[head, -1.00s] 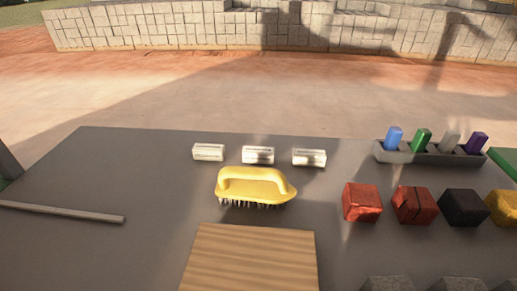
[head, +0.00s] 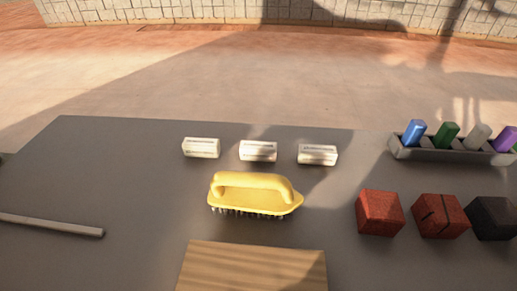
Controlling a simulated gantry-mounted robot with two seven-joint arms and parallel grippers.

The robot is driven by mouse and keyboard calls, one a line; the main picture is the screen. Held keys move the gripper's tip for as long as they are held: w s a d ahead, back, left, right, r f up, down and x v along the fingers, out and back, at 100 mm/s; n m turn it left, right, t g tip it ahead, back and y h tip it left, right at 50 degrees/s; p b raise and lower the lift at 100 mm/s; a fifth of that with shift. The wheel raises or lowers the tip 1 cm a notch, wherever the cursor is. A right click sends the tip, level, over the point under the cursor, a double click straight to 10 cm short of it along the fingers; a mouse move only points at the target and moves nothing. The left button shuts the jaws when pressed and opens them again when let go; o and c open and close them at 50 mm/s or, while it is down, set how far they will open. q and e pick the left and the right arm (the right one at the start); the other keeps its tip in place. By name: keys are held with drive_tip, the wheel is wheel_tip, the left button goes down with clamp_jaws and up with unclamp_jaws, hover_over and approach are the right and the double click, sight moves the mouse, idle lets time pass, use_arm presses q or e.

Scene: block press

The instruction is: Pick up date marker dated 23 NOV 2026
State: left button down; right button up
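Three small whitish date markers lie in a row at the back of the grey table in the head view: a left marker (head: 201,148), a middle marker (head: 258,151) and a right marker (head: 317,155). Each has dark print on its faces, too small to read, so I cannot tell which is dated 23 NOV 2026. They lie apart from each other, behind the yellow brush. Neither of my grippers is in view.
A yellow-handled brush (head: 254,194) stands just in front of the markers. A wooden board (head: 252,270) lies at the front. Two red blocks (head: 380,212) and a black block (head: 493,218) sit right. A grey rack (head: 450,155) holds coloured sticks. A rod (head: 50,224) lies left.

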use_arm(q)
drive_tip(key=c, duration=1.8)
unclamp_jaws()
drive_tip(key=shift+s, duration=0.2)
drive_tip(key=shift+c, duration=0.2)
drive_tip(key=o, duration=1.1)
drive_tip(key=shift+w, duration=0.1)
